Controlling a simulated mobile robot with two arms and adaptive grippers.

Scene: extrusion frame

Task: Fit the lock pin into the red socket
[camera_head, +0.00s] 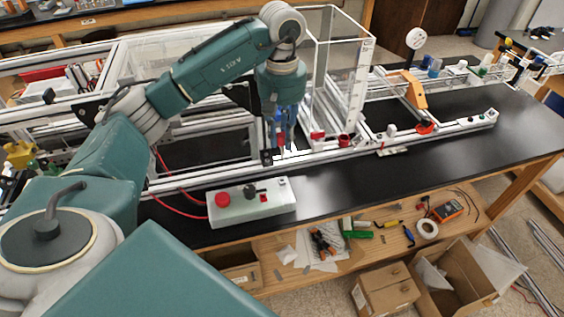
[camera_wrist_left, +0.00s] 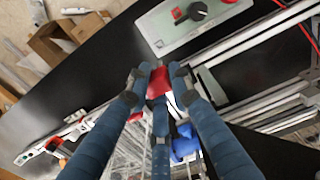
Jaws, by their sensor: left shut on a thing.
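My left gripper (camera_head: 281,148) points down over the aluminium frame at the near side of the bench. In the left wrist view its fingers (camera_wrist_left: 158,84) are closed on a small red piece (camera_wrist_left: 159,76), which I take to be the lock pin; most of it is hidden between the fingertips. A red round part (camera_head: 344,141), perhaps the red socket, sits on the frame rail to the right of the gripper, apart from it. Another red part (camera_head: 317,135) lies between them. The tip of the held piece is too small to judge. My right gripper is not in view.
A pale control box (camera_head: 250,203) with a red button stands on the black bench top in front of the gripper. Clear panels (camera_head: 335,85) rise behind it. An orange bracket (camera_head: 414,90) stands farther right. The bench top (camera_head: 400,175) at right front is clear.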

